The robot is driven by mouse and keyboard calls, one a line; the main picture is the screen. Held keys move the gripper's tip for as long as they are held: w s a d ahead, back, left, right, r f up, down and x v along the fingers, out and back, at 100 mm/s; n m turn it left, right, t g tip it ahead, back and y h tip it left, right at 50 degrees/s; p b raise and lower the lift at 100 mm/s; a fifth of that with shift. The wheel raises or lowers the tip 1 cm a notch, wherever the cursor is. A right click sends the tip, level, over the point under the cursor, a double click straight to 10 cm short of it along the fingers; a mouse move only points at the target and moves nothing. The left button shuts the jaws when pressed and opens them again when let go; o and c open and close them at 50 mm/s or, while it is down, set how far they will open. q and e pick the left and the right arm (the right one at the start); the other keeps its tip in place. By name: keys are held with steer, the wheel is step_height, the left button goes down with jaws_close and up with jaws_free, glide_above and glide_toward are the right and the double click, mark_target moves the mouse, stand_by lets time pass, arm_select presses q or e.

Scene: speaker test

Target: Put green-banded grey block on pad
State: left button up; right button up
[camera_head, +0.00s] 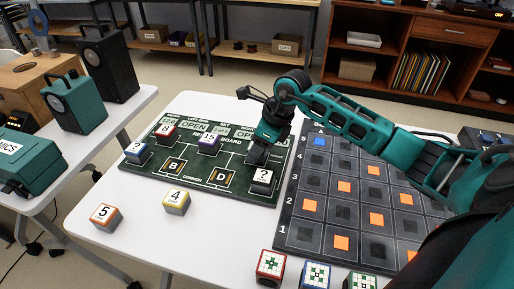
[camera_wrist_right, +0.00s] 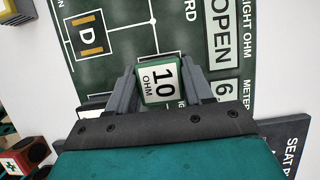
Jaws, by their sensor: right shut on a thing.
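My right gripper (camera_head: 257,156) is low over the upper right part of the green circuit board (camera_head: 215,193). In the right wrist view its two fingers are shut on the sides of a green-banded block (camera_wrist_right: 158,82), whose white top reads "10 OHM". In the head view the gripper mostly hides this block; I cannot tell whether it touches the board. The board bears square pads marked B (camera_head: 174,167) and D (camera_head: 221,178); the D pad also shows in the right wrist view (camera_wrist_right: 88,34). My left gripper is out of view.
Number blocks 8 (camera_head: 165,133), 15 (camera_head: 209,144) and question-mark blocks (camera_head: 137,151) (camera_head: 262,182) stand on the board. Blocks 5 (camera_head: 105,217) and 4 (camera_head: 176,202) stand on the white table in front. A dark grid board (camera_head: 299,232) lies right. Several patterned blocks (camera_head: 270,266) stand nearest me.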

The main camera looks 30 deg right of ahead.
steer(key=shift+f, duration=0.1)
steer(key=shift+f, duration=0.15)
steer(key=o, duration=1.1)
steer(key=shift+c, duration=0.2)
steer(key=shift+r, duration=0.4)
steer(key=p+v, duration=0.1)
steer(key=v, duration=1)
steer(key=shift+s+d+r, duration=0.15)
steer(key=shift+d+r, duration=0.05)
steer(key=shift+r, duration=0.05)
steer(key=shift+s+a+f, duration=0.1)
